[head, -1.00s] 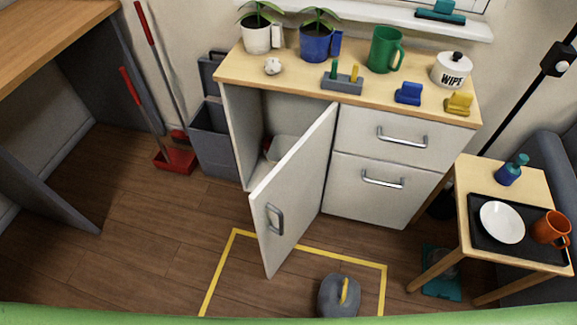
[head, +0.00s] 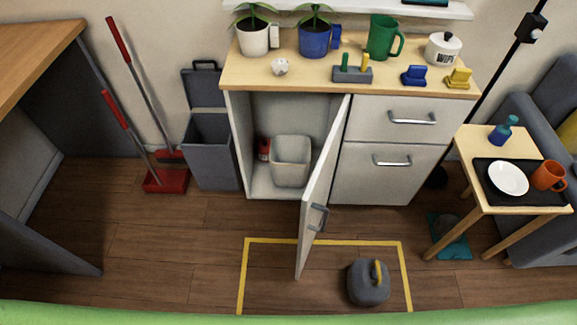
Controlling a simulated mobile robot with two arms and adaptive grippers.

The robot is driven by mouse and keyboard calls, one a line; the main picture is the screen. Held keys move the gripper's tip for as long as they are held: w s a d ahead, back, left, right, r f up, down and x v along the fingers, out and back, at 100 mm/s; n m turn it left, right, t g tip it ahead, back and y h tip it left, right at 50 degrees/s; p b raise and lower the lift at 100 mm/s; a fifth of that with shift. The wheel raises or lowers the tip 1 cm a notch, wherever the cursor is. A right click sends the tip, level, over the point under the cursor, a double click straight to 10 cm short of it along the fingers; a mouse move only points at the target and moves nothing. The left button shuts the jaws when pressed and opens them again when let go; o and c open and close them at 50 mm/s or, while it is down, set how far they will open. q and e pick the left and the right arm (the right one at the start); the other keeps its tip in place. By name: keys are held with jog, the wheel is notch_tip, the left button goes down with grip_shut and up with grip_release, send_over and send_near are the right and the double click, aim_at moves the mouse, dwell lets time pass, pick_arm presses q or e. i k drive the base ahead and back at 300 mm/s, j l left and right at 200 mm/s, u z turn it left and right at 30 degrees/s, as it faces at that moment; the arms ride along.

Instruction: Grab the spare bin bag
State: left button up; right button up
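I cannot make out a bin bag for certain anywhere in the head view. The low cupboard (head: 237,150) stands with its door (head: 324,190) swung well out, its handle on the outer face. Inside, on the cupboard floor, is a pale grey open-topped container (head: 291,160). A small red item (head: 264,149) with a pale label stands to its left against the side wall. A grey waste bin (head: 211,150) stands left of the cupboard with its lid (head: 204,88) raised; its inside is dark. Neither of my grippers is in view.
The open door juts over a yellow floor outline (head: 272,240), with a grey weight (head: 368,282) inside it. A red dustpan (head: 166,181) and long handles lean at the left. A side table (head: 484,146) with crockery stands right.

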aim_at(290, 157)
jog(key=i+j, duration=0.15)
jog(key=j, duration=0.2)
jog(key=i+j+z, duration=0.1)
jog(key=j, duration=0.25)
jog(key=i+j, duration=0.25)
jog(key=j, duration=0.15)
jog(key=i+j+z, duration=0.1)
jog(key=j, duration=0.25)
jog(key=i+j, duration=0.2)
jog(key=j, duration=0.2)
jog(key=i+j+z, duration=0.1)
jog(key=j, duration=0.25)
jog(key=i, duration=0.05)
